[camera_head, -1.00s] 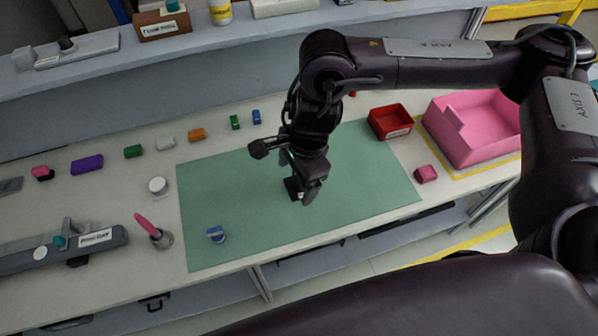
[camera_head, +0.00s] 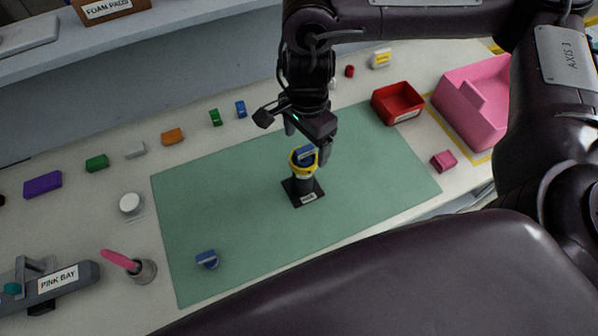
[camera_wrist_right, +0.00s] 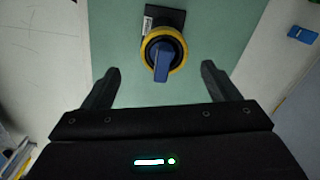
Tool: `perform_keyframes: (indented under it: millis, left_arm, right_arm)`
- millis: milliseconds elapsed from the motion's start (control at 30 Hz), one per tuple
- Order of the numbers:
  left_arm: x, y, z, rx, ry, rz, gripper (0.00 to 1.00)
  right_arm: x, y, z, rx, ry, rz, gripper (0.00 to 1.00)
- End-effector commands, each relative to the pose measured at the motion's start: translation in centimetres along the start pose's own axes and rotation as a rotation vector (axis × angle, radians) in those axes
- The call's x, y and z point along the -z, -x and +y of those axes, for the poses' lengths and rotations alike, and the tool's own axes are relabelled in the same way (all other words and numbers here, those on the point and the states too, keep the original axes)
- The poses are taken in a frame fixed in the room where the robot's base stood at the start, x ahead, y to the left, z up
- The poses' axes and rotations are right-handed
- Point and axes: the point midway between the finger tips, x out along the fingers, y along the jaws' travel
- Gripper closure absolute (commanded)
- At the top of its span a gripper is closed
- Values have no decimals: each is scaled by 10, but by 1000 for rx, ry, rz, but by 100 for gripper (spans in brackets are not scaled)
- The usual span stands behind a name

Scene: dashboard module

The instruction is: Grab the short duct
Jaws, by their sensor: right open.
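No part is labelled as the short duct, so I cannot tell which one it is. A dark stand (camera_head: 304,186) with a square black base is on the green mat; a yellow ring (camera_head: 293,161) and a blue knob-like part (camera_head: 305,153) are on its top. In the right wrist view the blue part (camera_wrist_right: 162,62) lies between the open fingers, with the yellow ring (camera_wrist_right: 179,45) around it. My right gripper (camera_head: 306,140) is open and empty, just above and behind the stand. A second blue part (camera_head: 207,259) lies on the mat at front left. My left gripper is out of view.
A red bin (camera_head: 397,102), a pink tray (camera_head: 476,104) and a pink block (camera_head: 444,161) are at right. Coloured blocks, including a purple one (camera_head: 42,184), line the back. A pink-handled tool (camera_head: 122,260) stands at left. Most of the green mat (camera_head: 240,215) is clear.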

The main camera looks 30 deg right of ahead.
Motion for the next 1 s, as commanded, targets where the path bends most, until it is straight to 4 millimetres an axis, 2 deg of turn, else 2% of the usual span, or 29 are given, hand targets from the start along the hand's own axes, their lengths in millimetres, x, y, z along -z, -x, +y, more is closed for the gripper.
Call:
perform_keyframes:
  millis: [100,267,433,733,1000]
  left_arm:
    - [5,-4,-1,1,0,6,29]
    - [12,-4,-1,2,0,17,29]
    - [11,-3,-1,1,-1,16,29]
    - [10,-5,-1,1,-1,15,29]
    - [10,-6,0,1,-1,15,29]
  right_arm:
    - [0,-14,1,-4,1,-2,18]
    - [0,-25,0,-3,0,-1,18]
    - [0,-34,-2,-4,0,-2,18]
    - [2,-70,-6,-4,-1,-2,18]
    - [3,-78,-7,0,0,0,18]
